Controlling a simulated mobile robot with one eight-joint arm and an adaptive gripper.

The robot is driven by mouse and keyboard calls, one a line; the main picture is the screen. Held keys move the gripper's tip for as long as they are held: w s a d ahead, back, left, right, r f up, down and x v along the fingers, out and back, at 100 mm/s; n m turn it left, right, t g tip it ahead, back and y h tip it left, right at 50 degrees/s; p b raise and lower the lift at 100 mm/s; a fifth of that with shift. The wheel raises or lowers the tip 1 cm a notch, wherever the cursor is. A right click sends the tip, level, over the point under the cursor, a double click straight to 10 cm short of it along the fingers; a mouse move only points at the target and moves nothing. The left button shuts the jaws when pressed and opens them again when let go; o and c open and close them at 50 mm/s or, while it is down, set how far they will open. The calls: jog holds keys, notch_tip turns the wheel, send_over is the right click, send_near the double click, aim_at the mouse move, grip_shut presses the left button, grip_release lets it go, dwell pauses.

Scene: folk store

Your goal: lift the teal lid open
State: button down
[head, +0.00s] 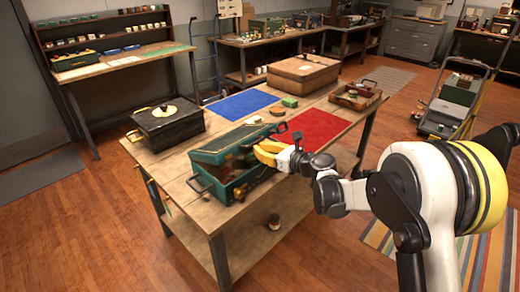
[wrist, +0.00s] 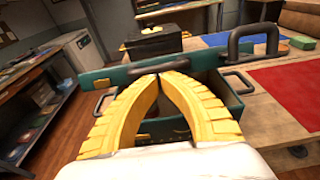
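The teal box (head: 240,185) stands near the front edge of the wooden table, with its teal lid (head: 232,142) partly raised and a gap below it. In the wrist view the lid (wrist: 120,77) shows nearly edge-on across the picture, above the open teal box (wrist: 215,85). My gripper (head: 258,153) is at the box's front right side, at the gap under the lid. In the wrist view its yellow fingers (wrist: 159,75) come together at the tips, close to the lid's edge. Nothing shows between them. I cannot tell whether they touch the lid.
A black box (head: 168,122) stands on the table left of the teal box. A blue mat (head: 243,104), a red mat (head: 312,128), a green block (head: 290,102), a brown case (head: 303,72) and a wooden tray (head: 355,96) lie behind and right. A loaded cart (head: 455,105) stands right.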

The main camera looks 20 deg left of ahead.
aim_at(255, 134)
jog(key=shift+w+a+r+p, duration=0.1)
jog(key=shift+a+r+p, duration=0.2)
jog(key=shift+r, duration=0.3)
jog(key=shift+w+a+r+p, duration=0.1)
jog(key=shift+a+r+p, duration=0.15)
jog(key=shift+r, duration=0.45)
jog(key=shift+w+a+r+p, duration=0.1)
jog(key=shift+a+r+p, duration=0.2)
jog(key=shift+r, duration=0.2)
jog(key=shift+w+a+r+p, duration=0.1)
jog(key=shift+a+r+p, duration=0.05)
jog(key=shift+r+p, duration=0.25)
jog(key=shift+r, duration=0.15)
jog(key=shift+w+a+r+p, duration=0.2)
jog(key=shift+a+r+p, duration=0.15)
jog(key=shift+r, duration=0.2)
jog(key=shift+w+a+r+p, duration=0.15)
jog(key=shift+a+r+p, duration=0.05)
jog(key=shift+a+r, duration=0.25)
jog(key=shift+d, duration=0.1)
jog(key=f+b+v, duration=0.1)
jog(key=f+v, duration=0.1)
jog(key=v, duration=0.8)
jog(key=shift+s+d, duration=0.3)
jog(key=shift+d, duration=0.25)
